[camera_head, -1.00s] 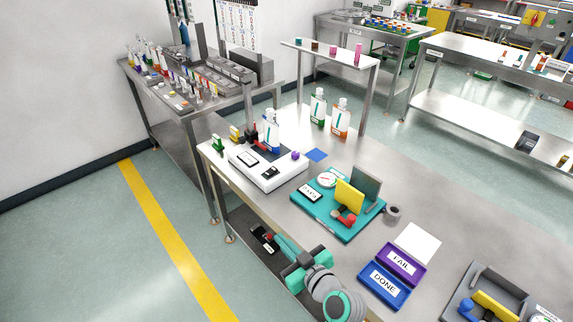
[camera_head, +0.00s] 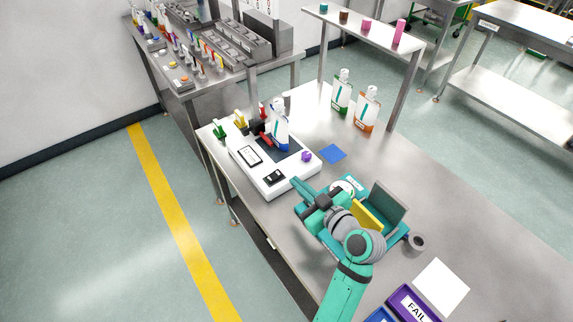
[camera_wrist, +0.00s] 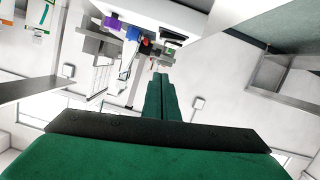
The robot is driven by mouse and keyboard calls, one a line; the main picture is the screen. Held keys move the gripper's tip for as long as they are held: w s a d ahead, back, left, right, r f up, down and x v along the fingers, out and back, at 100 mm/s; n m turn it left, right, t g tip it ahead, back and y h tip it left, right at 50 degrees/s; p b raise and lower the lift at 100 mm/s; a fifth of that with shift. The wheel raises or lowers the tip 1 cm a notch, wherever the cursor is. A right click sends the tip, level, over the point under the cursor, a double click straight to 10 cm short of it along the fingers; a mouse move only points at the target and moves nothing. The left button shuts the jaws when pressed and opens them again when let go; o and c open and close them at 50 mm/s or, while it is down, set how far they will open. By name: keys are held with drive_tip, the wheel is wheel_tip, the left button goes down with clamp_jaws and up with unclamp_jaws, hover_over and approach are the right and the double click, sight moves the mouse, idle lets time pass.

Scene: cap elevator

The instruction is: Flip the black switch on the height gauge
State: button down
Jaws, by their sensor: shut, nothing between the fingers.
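The height gauge (camera_head: 262,180) is a white box on the near left of the steel table, with a blue-labelled bottle (camera_head: 280,132) on it. Its black switch (camera_head: 274,177) sits on top at the front right corner, right of a small display panel (camera_head: 249,156). A purple knob (camera_head: 306,156) is at its right end. My gripper (camera_head: 297,184) is shut and empty, just right of the box's front corner and apart from the switch in the picture. In the wrist view my closed green fingers (camera_wrist: 160,78) point toward the white box; the purple knob also shows there (camera_wrist: 112,22).
A teal fixture with a yellow block (camera_head: 367,216) and grey plate stands behind my arm. Green- and orange-labelled bottles (camera_head: 342,95) stand at the back. A blue square (camera_head: 333,154) lies flat on the table. A purple FAIL tray (camera_head: 410,303) is at the front.

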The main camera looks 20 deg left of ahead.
drive_tip(key=shift+w+d, duration=0.1)
drive_tip(key=shift+w, duration=0.05)
hover_over(284, 182)
drive_tip(key=s, duration=0.2)
drive_tip(key=shift+w+a+f, duration=0.1)
drive_tip(key=shift+w+f, duration=0.05)
drive_tip(key=shift+f, duration=0.4)
drive_tip(key=shift+w+a+f, duration=0.1)
drive_tip(key=shift+f, duration=0.4)
drive_tip(key=f, duration=0.1)
drive_tip(key=w+f, duration=0.1)
drive_tip(key=f, duration=0.1)
drive_tip(key=shift+w+d+f, duration=0.1)
drive_tip(key=shift+d+f, duration=0.05)
drive_tip(key=shift+f, duration=0.45)
drive_tip(key=shift+d+f, duration=0.1)
